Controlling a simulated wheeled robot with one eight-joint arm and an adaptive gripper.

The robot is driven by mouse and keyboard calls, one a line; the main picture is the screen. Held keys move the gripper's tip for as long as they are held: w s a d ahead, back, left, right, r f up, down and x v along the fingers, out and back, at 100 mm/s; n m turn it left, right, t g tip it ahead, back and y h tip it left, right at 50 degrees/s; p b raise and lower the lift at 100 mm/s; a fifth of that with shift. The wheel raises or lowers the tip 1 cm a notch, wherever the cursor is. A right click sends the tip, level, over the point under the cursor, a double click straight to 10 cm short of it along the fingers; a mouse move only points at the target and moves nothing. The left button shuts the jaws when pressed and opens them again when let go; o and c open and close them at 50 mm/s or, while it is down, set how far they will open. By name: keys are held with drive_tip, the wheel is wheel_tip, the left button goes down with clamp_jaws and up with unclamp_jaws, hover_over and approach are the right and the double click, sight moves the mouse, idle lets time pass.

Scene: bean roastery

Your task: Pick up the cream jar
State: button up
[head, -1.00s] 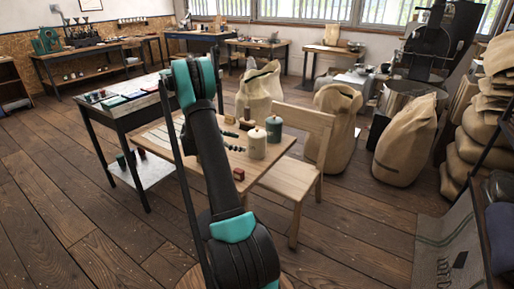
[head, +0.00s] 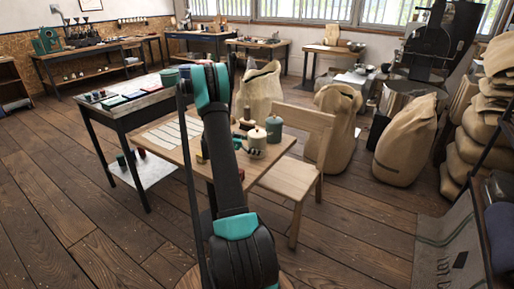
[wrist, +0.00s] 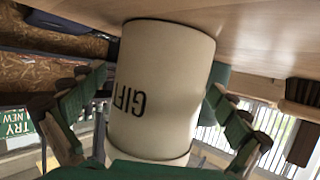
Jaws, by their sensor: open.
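The cream jar (head: 257,145) stands upright on the small wooden table (head: 180,133), just in front of a dark green jar (head: 274,128). In the wrist view the cream jar (wrist: 165,75) appears upside down, fills the middle and shows dark "GIFT" lettering. My gripper (wrist: 155,92) is open, with one green-padded finger on each side of the cream jar. I cannot tell whether either finger touches it. In the head view my gripper (head: 240,142) is small and partly hidden by my arm, beside the cream jar's left side.
A wooden chair (head: 286,178) stands close at the table's right. Behind are filled sacks (head: 333,125). A dark workbench (head: 130,105) with small items stands at the left. The plank floor (head: 90,240) at front left is clear.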

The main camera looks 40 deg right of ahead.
drive_tip(key=shift+c, duration=0.2)
drive_tip(key=c, duration=1.6)
drive_tip(key=shift+r, duration=0.1)
